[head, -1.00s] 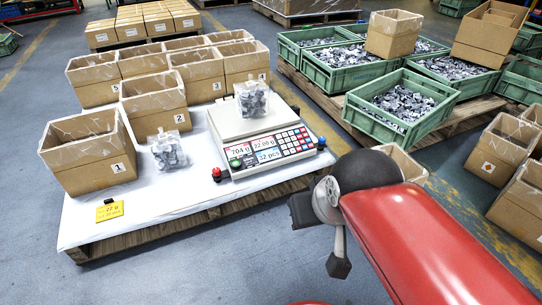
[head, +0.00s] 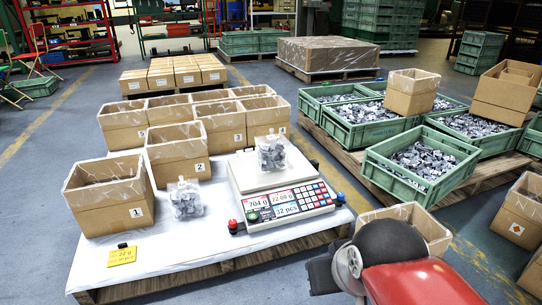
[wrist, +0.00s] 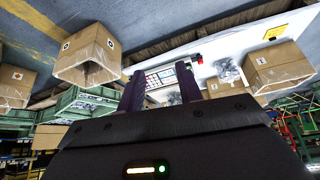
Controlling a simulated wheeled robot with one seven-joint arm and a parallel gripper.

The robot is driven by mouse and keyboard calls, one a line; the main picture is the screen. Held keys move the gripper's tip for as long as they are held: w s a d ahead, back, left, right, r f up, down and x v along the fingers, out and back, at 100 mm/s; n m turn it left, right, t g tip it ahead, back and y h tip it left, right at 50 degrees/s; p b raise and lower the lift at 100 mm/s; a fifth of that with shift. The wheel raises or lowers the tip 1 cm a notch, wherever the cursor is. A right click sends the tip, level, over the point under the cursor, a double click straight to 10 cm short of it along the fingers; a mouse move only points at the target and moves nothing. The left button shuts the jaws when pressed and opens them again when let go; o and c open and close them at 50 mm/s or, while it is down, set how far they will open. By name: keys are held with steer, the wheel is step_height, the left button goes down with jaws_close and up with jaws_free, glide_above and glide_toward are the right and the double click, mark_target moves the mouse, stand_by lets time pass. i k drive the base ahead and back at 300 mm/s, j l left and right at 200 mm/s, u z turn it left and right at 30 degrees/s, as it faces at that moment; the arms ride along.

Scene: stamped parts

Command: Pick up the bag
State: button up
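One clear bag of grey metal parts (head: 271,154) stands upright on the weighing scale (head: 285,205). Its display reads 704 g, 22.00 g and 32 pcs. A second clear bag of parts (head: 185,199) stands on the white pallet top left of the scale, in front of box 2; a bag also shows in the wrist view (wrist: 228,71). My gripper (wrist: 160,84) is open, its two dark fingers apart with nothing held between them. The scale's keypad shows beyond the fingers. In the head view my gripper is low in the picture, right of the pallet and away from both bags.
Numbered cardboard boxes (head: 108,200) stand on the left and back of the white pallet top (head: 150,262). A yellow tag (head: 121,257) lies at its front left. Green crates of parts (head: 420,170) stand on a pallet at right. An open box (head: 440,232) is behind my arm.

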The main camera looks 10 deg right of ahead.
mark_target(272, 150)
steer(key=i+u, duration=0.15)
steer(key=i, duration=0.35)
steer(key=i+l+u, duration=0.1)
steer(key=i, duration=0.4)
steer(key=i+l+u, duration=0.15)
steer(key=i, duration=0.35)
steer(key=l, duration=0.1)
